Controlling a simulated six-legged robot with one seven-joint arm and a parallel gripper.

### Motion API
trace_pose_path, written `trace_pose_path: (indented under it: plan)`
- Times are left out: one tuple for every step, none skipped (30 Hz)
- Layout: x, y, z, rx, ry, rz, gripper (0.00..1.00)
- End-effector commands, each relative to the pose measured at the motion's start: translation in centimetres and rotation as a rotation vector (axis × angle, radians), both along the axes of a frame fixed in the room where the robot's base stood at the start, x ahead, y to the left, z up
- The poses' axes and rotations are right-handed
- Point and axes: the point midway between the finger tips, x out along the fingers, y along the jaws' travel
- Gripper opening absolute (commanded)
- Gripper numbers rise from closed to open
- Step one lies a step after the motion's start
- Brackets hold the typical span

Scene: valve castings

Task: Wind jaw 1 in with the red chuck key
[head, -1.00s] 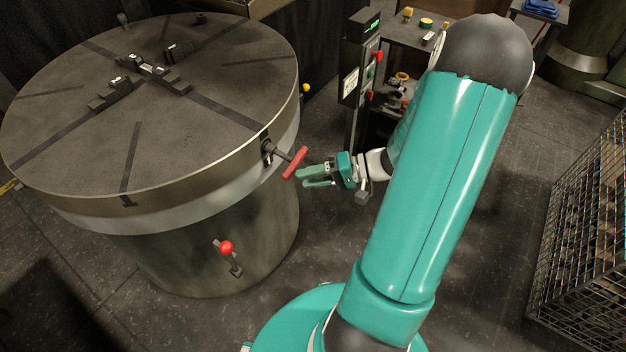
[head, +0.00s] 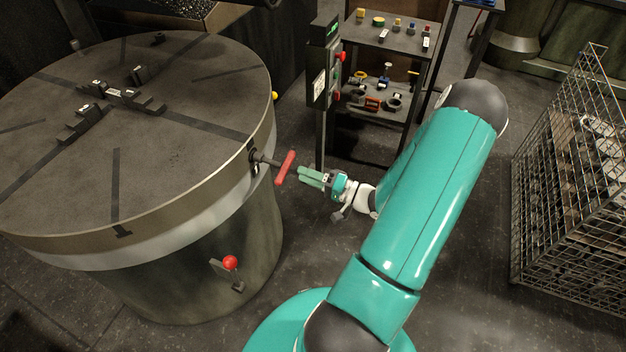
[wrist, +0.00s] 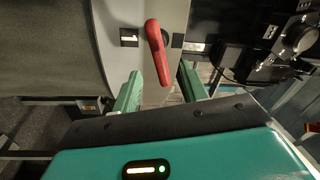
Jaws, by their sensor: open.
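The red chuck key (head: 285,168) sits with its dark shaft in a socket on the rim of the large round chuck table (head: 75,215). Its red handle stands tilted, near upright, in the head view. My gripper (head: 306,176) is just right of the handle, fingers pointing at it. In the wrist view the red handle (wrist: 157,52) is beyond and between the two green fingers (wrist: 161,88), which are apart and empty. A label plate (wrist: 129,38) is beside the key there. Several dark stepped jaws (head: 112,94) sit on the table top; which one is jaw 1 I cannot tell.
A red-knobbed lever (head: 230,263) sticks out of the table's base. A control post (head: 322,90) with buttons stands behind my gripper, before a shelf (head: 385,45) of small parts. A wire cage (head: 570,180) stands at right. The floor between is clear.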

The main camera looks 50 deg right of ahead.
Motion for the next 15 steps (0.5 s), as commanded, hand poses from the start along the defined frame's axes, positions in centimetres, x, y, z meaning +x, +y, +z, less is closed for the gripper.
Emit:
trace_pose_path:
  plan:
    - [0.5,0.2,0.0,0.0,0.0,0.0,0.44]
    - [0.8,0.3,0.1,0.0,0.001,0.0,0.44]
    - [1.2,0.5,0.1,0.0,0.001,0.0,0.44]
    - [1.6,0.7,0.2,0.0,0.0,0.001,0.44]
    - [1.9,0.8,0.2,0.0,0.0,0.001,0.44]
    - [2.3,1.0,0.3,0.0,0.0,0.001,0.44]
    - [2.6,1.1,0.3,0.001,0.0,0.0,0.44]
    - [2.9,1.2,0.3,0.001,0.001,0.001,0.44]
    - [3.3,1.5,0.4,0.0,0.002,0.002,0.44]
    - [3.7,1.6,0.4,0.0,0.002,0.001,0.44]
    - [4.0,1.8,0.4,0.0,0.002,0.002,0.44]
    - [4.4,2.0,0.5,0.001,0.001,0.002,0.44]
    - [4.7,2.1,0.5,0.001,0.001,0.002,0.44]
    - [5.0,2.2,0.5,0.001,0.002,0.001,0.44]
    - [5.3,2.4,0.6,0.001,0.002,0.001,0.44]
